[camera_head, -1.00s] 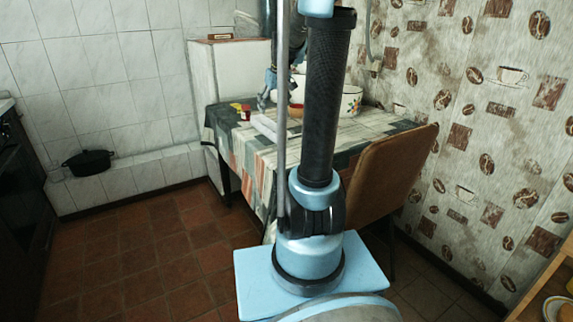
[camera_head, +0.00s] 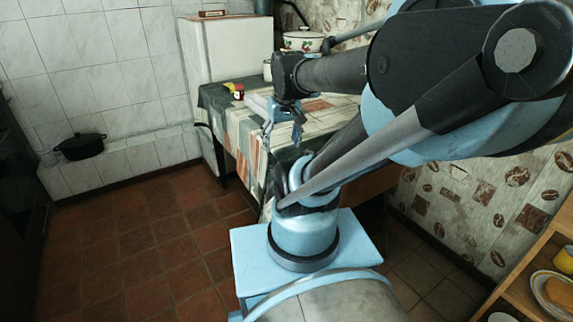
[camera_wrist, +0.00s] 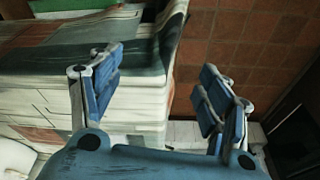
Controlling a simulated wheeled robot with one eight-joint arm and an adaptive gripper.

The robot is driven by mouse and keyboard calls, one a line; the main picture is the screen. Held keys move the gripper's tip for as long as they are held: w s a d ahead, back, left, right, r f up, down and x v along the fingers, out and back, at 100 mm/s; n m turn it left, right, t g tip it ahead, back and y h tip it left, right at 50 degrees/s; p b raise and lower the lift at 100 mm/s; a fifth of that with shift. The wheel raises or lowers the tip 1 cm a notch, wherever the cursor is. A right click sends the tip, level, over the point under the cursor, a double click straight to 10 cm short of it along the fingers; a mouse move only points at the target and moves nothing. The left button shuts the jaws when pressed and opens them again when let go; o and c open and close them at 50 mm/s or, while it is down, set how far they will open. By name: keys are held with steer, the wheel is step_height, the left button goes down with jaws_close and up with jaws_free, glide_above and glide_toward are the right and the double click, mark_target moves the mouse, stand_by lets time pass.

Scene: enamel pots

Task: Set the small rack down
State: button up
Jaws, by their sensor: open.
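My gripper (camera_head: 283,134) hangs over the near edge of the table (camera_head: 232,122), with its fingers apart and nothing between them. In the wrist view the two blue fingers of my gripper (camera_wrist: 160,88) are spread wide, with the tablecloth's hanging side and the tiled floor behind them. A small brown wooden piece (camera_head: 213,13) lies on top of the white cabinet, well away from my gripper. It may be the small rack, but it is too small to tell. No other rack is clearly visible, and my arm hides part of the table.
A decorated white pot (camera_head: 303,40) stands towards the back, partly behind my arm. A red jar (camera_head: 239,91) stands on the table's left part. A black pot (camera_head: 80,147) sits on the tiled ledge. A shelf with a plate (camera_head: 553,291) is at right. Floor at left is clear.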

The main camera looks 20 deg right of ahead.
steer(key=s+f, duration=0.5)
steer(key=s, duration=0.1)
steer(key=shift+s+d+m, duration=0.15)
steer(key=shift+m, duration=0.25)
steer(key=shift+f, duration=0.1)
